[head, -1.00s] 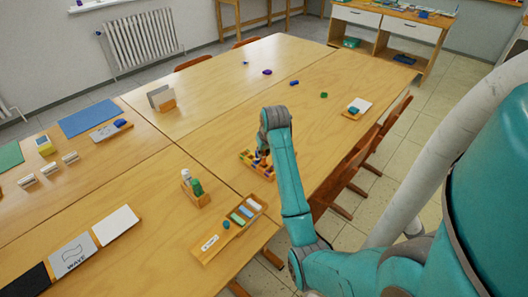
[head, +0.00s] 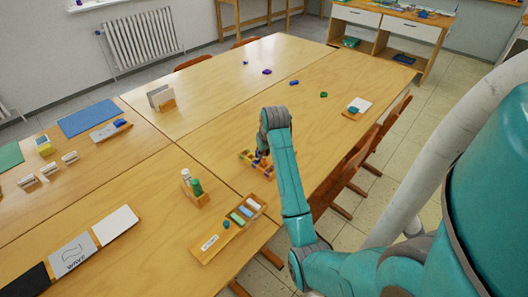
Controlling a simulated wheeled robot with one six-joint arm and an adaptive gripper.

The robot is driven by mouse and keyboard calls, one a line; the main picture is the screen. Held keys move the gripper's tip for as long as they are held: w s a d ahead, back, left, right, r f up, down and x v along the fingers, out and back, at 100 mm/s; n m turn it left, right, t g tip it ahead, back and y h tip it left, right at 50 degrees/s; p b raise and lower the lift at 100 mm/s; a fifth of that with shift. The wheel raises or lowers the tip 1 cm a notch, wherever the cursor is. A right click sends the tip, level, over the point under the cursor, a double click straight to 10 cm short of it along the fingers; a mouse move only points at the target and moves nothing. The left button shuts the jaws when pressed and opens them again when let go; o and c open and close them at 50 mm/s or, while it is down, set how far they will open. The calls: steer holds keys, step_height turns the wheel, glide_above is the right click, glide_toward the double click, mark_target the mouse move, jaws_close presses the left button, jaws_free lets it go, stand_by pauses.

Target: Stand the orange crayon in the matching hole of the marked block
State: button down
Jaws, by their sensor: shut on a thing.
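The wooden block (head: 245,155) with colored pieces in it stands on the table near the middle of the head view. My gripper (head: 261,161) is pointed down over it, mostly hidden by my own wrist and forearm. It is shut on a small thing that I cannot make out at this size. I cannot pick out the orange crayon, the matching hole or any mark on the block. Whether the held thing touches the block cannot be told.
A labelled wooden tray (head: 208,246) with green, blue and white pieces lies nearer. A small holder (head: 195,199) with a green and a white bottle stands left of the block. Small colored pieces lie farther back; the table between is clear.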

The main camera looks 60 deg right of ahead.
steer(key=shift+f, duration=1.35)
stand_by(2.2)
steer(key=c, duration=1)
jaws_free()
steer(key=shift+c, duration=0.2)
steer(key=shift+o, duration=1.2)
steer(key=shift+r, duration=3)
